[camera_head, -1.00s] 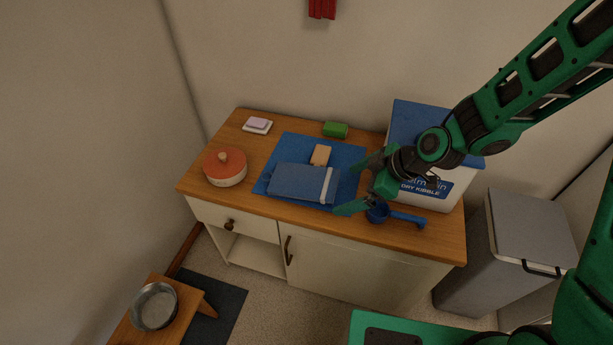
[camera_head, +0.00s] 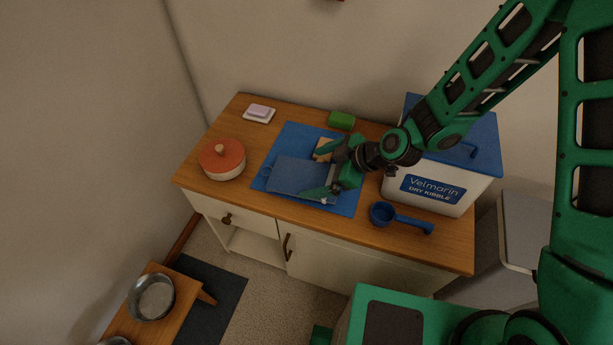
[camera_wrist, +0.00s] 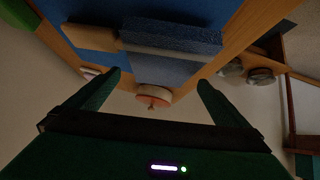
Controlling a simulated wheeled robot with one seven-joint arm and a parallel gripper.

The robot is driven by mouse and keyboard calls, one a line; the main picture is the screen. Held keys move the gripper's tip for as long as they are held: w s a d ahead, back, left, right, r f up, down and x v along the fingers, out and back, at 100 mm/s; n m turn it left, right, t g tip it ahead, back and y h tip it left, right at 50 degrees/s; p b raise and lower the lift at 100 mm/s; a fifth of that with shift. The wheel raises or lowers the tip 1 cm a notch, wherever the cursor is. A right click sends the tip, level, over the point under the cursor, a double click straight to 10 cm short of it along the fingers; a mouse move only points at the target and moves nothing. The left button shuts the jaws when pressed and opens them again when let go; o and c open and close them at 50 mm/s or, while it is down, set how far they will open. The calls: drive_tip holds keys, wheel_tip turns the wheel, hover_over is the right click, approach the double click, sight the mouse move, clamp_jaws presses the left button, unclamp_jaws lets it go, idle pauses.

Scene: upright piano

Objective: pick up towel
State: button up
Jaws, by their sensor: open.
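The towel (camera_head: 296,176) is a folded blue cloth lying on a blue mat (camera_head: 346,207) on the wooden cabinet top. In the head view my gripper (camera_head: 314,171) is at the towel's right end, with one finger near its front edge and the other near its back right. The towel's right end is partly hidden by my gripper in the head view. I cannot tell whether the fingers touch it.
A tan block (camera_head: 322,147) lies behind the towel, close to my gripper. A red-lidded pot (camera_head: 222,159) is at left. A blue scoop (camera_head: 384,214) and a kibble bin (camera_head: 433,190) are at right. A green sponge (camera_head: 341,121) and a soap dish (camera_head: 259,114) are at the back.

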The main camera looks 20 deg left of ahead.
sight(304, 176)
drive_tip(key=shift+x, duration=2.95)
drive_tip(key=shift+s+d+f, duration=0.1)
drive_tip(key=shift+s, duration=0.05)
drive_tip(key=c, duration=0.9)
